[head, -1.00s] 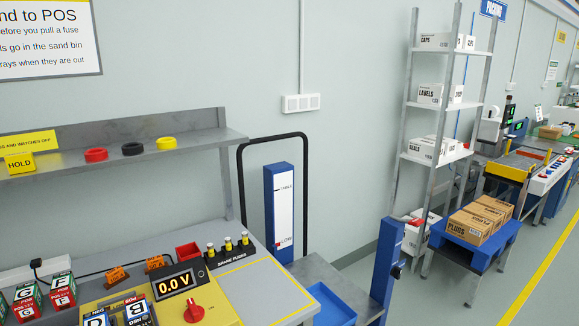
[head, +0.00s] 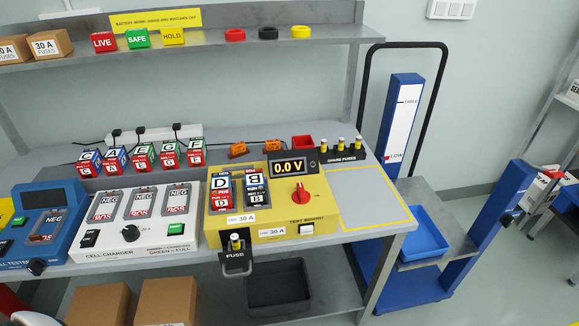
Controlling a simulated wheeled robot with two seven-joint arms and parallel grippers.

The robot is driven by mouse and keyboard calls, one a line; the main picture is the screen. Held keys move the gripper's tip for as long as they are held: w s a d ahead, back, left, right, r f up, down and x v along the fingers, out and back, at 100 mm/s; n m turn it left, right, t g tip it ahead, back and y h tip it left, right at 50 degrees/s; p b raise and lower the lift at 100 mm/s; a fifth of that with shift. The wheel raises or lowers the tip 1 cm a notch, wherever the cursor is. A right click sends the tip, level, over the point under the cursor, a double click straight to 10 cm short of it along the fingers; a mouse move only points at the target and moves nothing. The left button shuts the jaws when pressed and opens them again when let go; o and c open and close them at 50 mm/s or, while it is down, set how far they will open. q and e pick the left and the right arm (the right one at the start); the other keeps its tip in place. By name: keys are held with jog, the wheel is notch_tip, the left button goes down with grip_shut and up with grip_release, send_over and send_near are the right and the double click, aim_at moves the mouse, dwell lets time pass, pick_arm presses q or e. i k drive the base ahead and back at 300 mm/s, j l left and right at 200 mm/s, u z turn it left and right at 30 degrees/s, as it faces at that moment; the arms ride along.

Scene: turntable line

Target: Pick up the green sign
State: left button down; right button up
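The green sign (head: 138,38), lettered SAFE, stands on the grey shelf (head: 85,52) above the bench in the head view. It is between the red LIVE sign (head: 103,42) on its left and the yellow HOLD sign (head: 172,36) on its right. Nothing covers the green sign. Neither of my grippers shows in the head view.
Cardboard fuse boxes (head: 52,46) stand left of the signs; red, black and yellow rings (head: 268,33) lie to the right. Below are lettered batteries (head: 144,156), a white cell charger (head: 133,235) and a yellow test unit (head: 318,212). A blue-posted trolley (head: 400,125) stands right.

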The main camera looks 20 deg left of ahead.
aim_at(136, 38)
jog(key=u, duration=1.6)
jog(key=i+l+z, duration=0.3)
jog(key=i+z, duration=0.25)
